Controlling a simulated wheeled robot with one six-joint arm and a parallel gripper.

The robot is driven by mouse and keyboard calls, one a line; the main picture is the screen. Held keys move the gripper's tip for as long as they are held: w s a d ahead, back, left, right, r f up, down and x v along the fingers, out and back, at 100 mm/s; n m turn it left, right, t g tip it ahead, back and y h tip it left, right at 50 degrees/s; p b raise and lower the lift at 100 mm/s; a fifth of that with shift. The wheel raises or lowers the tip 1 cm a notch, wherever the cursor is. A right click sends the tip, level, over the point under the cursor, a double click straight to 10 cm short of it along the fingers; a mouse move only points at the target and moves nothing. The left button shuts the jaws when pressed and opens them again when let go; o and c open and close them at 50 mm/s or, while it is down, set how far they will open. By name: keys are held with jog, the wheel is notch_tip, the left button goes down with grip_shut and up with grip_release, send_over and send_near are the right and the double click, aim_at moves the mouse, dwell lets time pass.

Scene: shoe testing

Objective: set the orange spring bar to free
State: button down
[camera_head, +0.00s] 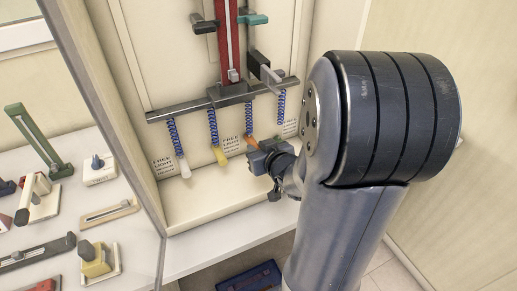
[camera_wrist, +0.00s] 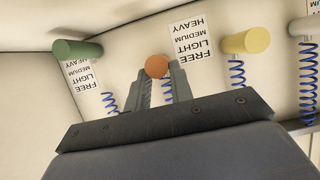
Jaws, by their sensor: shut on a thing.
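The orange spring bar (camera_head: 251,140) hangs on a blue coil spring below a grey crossbar (camera_head: 225,99). In the wrist view the bar shows as a round orange end (camera_wrist: 157,66) between my two fingers. My gripper (camera_head: 264,153) is shut on it, with a finger on each side. A FREE, LIGHT, MEDIUM, HEAVY label (camera_wrist: 192,44) is on the panel beside it, upside down in the wrist view. There the orange end appears near the FREE end of the label, but I cannot tell its exact setting.
Neighbouring bars are yellow (camera_head: 220,156), white (camera_head: 184,168) and green (camera_wrist: 77,49), each on a blue spring. The green and yellow bars flank my fingers closely. A red upright (camera_head: 228,45) stands above the crossbar. A side table (camera_head: 125,225) at left holds several small fixtures.

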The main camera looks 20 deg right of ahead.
jog(key=shift+w+r, duration=0.1)
jog(key=shift+r, duration=0.2)
jog(key=c, duration=1.2)
grip_release()
jog(key=shift+c, duration=0.2)
jog(key=shift+f, duration=0.1)
